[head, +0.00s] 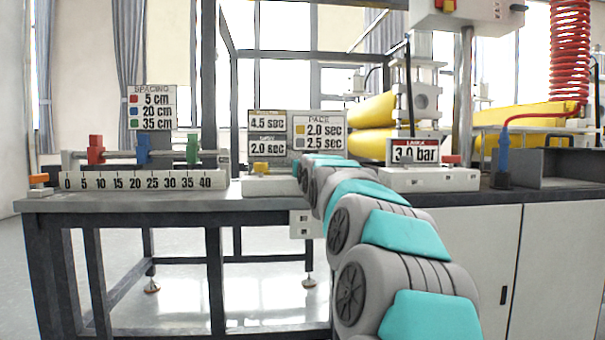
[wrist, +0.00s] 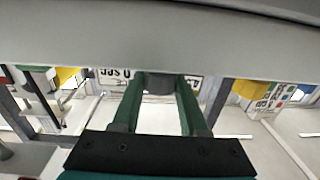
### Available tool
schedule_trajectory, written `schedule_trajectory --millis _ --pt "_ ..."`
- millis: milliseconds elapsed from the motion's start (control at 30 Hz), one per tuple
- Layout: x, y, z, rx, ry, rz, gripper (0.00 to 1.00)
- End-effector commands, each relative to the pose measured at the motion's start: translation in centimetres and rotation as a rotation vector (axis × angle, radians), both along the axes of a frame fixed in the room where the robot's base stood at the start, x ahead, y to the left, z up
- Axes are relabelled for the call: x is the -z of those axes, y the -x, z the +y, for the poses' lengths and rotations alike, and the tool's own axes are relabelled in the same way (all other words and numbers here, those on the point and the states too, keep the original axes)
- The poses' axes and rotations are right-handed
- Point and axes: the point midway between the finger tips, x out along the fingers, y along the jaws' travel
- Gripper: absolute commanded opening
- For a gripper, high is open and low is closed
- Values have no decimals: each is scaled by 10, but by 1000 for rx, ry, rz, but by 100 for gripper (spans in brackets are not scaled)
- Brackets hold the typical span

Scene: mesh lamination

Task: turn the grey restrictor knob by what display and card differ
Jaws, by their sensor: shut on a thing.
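The grey restrictor knob (wrist: 160,83) shows in the upside-down wrist view, between the two green fingers of my gripper (wrist: 160,90). My gripper is shut on it. In the head view my arm hides both the knob and the gripper. The display (head: 267,135) has an upper reading of 4.5 sec and a lower one of 2.0 sec; their small labels are unreadable. The PACE card (head: 319,130) gives 2.0 sec beside a yellow square and 2.5 sec beside a grey square. A yellow knob (head: 261,168) stands left of my arm.
A spacing card (head: 155,108) stands behind a rail with red (head: 95,149), blue (head: 142,149) and green (head: 193,149) sliders over a scale (head: 138,181). A 3.0 bar display (head: 414,151) stands right of my arm. Yellow rollers (head: 372,109) lie behind. A red coiled hose (head: 570,50) hangs at right.

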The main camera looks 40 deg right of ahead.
Motion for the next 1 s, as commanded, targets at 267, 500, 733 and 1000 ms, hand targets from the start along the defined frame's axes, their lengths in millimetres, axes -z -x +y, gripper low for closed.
schedule_trajectory --millis 267,500,733,1000 --pt "1 3 -3 71 3 -4 0" --pt "4 0 -2 85 -4 1 0" --pt "7 -1 -2 84 -7 5 0" --pt "7 -2 -1 82 -5 5 71"
